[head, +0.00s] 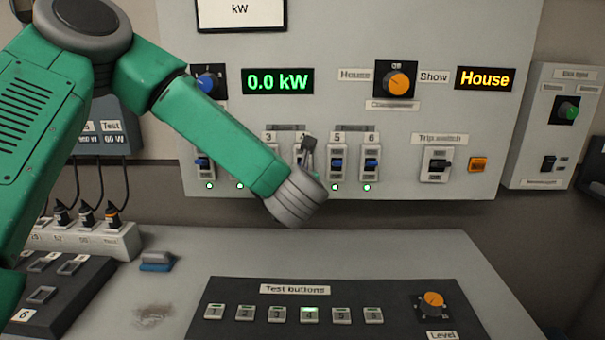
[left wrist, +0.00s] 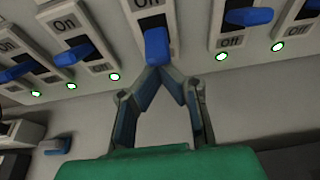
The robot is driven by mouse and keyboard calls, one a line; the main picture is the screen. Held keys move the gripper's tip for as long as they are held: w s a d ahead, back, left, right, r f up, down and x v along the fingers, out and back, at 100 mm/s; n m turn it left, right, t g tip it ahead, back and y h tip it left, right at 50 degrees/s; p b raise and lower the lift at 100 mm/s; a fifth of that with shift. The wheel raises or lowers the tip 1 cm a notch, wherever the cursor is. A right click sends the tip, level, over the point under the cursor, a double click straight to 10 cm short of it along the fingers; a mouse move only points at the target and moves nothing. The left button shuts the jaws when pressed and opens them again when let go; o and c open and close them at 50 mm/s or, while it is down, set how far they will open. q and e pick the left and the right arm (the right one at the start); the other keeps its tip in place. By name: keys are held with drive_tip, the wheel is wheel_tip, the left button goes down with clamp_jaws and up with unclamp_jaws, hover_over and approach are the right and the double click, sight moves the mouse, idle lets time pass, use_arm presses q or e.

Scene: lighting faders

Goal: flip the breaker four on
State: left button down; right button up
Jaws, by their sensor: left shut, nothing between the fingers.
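Breaker four (head: 299,151) is on the wall panel, mostly hidden behind my left gripper (head: 309,144) in the head view. In the left wrist view its blue lever (left wrist: 157,45) is low in its slot, with "On" readable above it. The lever appears lower than those of its neighbours. My left gripper (left wrist: 159,72) is shut and empty, its tips just below the lever; I cannot tell whether they touch it. Breaker four's lamp is hidden by the fingers. My right gripper is not in view.
Breaker five (head: 337,160) and breaker six (head: 371,160) are close on the right, with lit green lamps; breaker three is behind my arm. A trip switch (head: 437,164) is farther right.

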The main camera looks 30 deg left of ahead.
use_arm(q)
drive_tip(key=r+g+h+p, duration=0.1)
drive_tip(key=g+p, duration=0.1)
drive_tip(key=shift+s+p, duration=0.1)
drive_tip(key=shift+p, duration=0.25)
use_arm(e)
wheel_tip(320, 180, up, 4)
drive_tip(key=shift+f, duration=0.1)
use_arm(q)
drive_tip(key=shift+d+r, duration=0.1)
drive_tip(key=shift+r, duration=0.05)
drive_tip(key=shift+r+p, duration=0.4)
drive_tip(key=shift+r, duration=0.35)
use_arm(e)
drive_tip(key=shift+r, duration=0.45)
